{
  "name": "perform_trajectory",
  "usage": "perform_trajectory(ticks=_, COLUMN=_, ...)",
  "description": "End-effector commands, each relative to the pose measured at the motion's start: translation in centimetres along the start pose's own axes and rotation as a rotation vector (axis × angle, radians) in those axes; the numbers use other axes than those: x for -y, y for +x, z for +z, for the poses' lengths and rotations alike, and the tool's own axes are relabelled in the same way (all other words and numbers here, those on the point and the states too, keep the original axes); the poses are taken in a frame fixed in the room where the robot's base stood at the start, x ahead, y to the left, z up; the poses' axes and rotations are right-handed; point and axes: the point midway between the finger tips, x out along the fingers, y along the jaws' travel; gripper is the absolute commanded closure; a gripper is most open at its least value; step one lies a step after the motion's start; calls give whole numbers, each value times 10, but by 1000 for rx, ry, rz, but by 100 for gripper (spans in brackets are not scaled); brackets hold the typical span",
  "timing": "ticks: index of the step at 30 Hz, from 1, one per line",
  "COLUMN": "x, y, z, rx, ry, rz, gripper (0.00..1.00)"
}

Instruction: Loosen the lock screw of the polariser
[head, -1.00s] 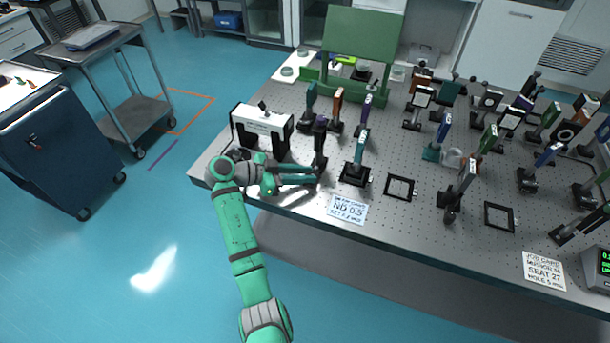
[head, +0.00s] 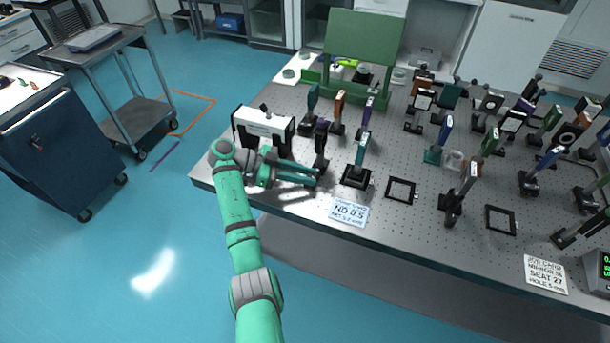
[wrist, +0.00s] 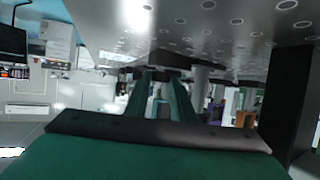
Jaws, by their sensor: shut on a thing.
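A slim dark mount with a purple top (head: 321,133) stands upright near the left front of the optical table, and I take it to be the polariser. My gripper (head: 316,177) reaches in from the left, with its fingertips at the lower part of this mount. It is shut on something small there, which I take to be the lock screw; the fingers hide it. In the wrist view my green fingers (wrist: 163,84) run forward side by side, and the screw cannot be made out between them.
A white box-shaped instrument (head: 263,128) stands close behind my gripper. A teal mount (head: 361,150) on a black base stands just to the right. A job card (head: 348,212) lies at the table's front edge. More mounts crowd the right side.

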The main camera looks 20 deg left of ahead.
Motion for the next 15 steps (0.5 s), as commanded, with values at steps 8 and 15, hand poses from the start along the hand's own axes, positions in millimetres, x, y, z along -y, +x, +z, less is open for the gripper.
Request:
perform_trajectory(ticks=8, x=-1, y=2, z=2, rx=2, ry=-4, rz=3, gripper=59)
perform_trajectory(ticks=15, x=0, y=-1, z=1, rx=2, ry=-3, rz=1, gripper=59)
